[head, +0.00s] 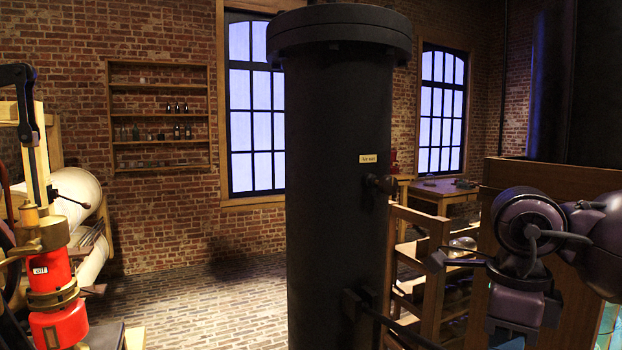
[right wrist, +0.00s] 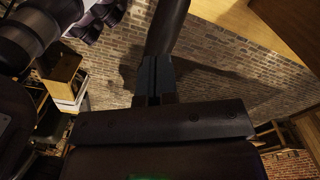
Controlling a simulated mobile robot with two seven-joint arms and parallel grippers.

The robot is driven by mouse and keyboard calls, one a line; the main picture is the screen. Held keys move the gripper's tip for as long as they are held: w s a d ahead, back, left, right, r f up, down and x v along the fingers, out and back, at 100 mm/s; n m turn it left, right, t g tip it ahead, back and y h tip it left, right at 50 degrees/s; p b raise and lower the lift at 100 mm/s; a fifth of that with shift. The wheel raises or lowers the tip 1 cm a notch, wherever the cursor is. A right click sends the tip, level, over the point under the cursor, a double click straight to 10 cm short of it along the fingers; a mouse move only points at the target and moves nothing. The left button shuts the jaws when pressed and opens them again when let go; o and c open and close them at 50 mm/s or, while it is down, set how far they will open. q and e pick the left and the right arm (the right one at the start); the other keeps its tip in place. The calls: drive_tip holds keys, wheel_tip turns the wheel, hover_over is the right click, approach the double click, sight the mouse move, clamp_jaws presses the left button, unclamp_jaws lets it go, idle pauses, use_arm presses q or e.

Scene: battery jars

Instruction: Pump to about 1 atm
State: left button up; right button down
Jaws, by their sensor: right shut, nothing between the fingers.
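A tall black cylinder (head: 335,200) with a flanged top and a small pale label stands in the middle of the head view. A knob (head: 382,185) and a dark rod low down are on its right side. At the far left is an apparatus with a black lever (head: 28,120), brass fittings and a red body (head: 52,270) with a small white tag. No pressure gauge can be made out. My right gripper (right wrist: 157,65) is shut and empty in the right wrist view, pointing toward a dark round bar (right wrist: 166,25). My left gripper is not in view.
A wooden rack (head: 433,235) stands behind the cylinder on the right, with a wooden table (head: 445,190) further back. A wall shelf (head: 160,145) holds small bottles. A white roll (head: 80,195) lies at the left. The brick floor (head: 205,305) left of the cylinder is clear.

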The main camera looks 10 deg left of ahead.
drive_tip(key=shift+r, duration=0.4)
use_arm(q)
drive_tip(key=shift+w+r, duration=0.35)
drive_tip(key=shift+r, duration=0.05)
use_arm(e)
drive_tip(key=shift+f, duration=0.1)
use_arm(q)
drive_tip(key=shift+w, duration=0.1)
